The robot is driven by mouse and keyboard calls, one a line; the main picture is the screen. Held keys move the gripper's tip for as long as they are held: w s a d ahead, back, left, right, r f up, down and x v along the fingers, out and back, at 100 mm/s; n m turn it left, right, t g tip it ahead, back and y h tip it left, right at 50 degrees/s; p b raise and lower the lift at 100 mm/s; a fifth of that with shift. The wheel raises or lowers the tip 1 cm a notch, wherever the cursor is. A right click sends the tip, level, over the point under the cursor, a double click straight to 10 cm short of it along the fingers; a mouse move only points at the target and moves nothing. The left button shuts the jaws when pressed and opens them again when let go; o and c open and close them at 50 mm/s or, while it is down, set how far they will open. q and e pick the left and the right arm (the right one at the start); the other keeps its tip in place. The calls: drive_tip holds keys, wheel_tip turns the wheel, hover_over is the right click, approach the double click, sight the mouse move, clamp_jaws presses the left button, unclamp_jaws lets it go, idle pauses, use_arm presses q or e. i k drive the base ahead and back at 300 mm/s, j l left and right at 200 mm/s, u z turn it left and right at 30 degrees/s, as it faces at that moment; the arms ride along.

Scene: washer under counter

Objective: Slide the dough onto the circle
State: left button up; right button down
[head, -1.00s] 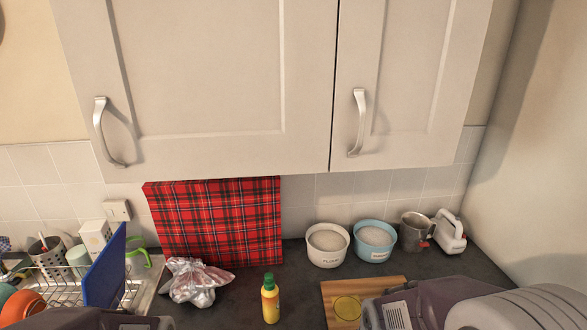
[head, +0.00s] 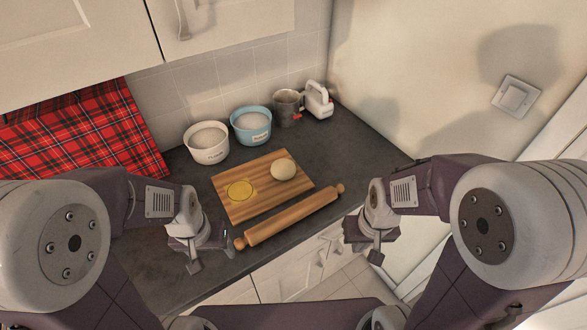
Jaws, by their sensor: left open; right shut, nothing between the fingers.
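The pale round dough (head: 283,169) sits on the right part of the wooden board (head: 225,181) on the dark counter. The yellow circle (head: 240,191) is on the left part of the same board. Dough and circle are apart, with bare wood between them. My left gripper (head: 200,250) is open and empty, left of the rolling pin and in front of the board. My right gripper (head: 375,247) is shut and empty, right of the rolling pin and beyond the counter's front edge. Neither gripper touches the dough.
A wooden rolling pin (head: 290,218) lies along the board's front, near the counter edge. Behind the board stand a white flour bowl (head: 206,146), a blue bowl (head: 251,127), a metal cup (head: 287,108) and a white hand mixer (head: 318,98). A wall bounds the right.

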sight(282, 170)
drive_tip(key=i+l+u, duration=0.15)
drive_tip(key=l, duration=0.25)
drive_tip(key=i+l+u, duration=0.15)
drive_tip(key=l, duration=0.25)
drive_tip(key=i+l+u, duration=0.15)
drive_tip(key=l, duration=0.25)
drive_tip(key=l+u, duration=0.15)
drive_tip(key=l, duration=0.3)
drive_tip(key=i, duration=0.05)
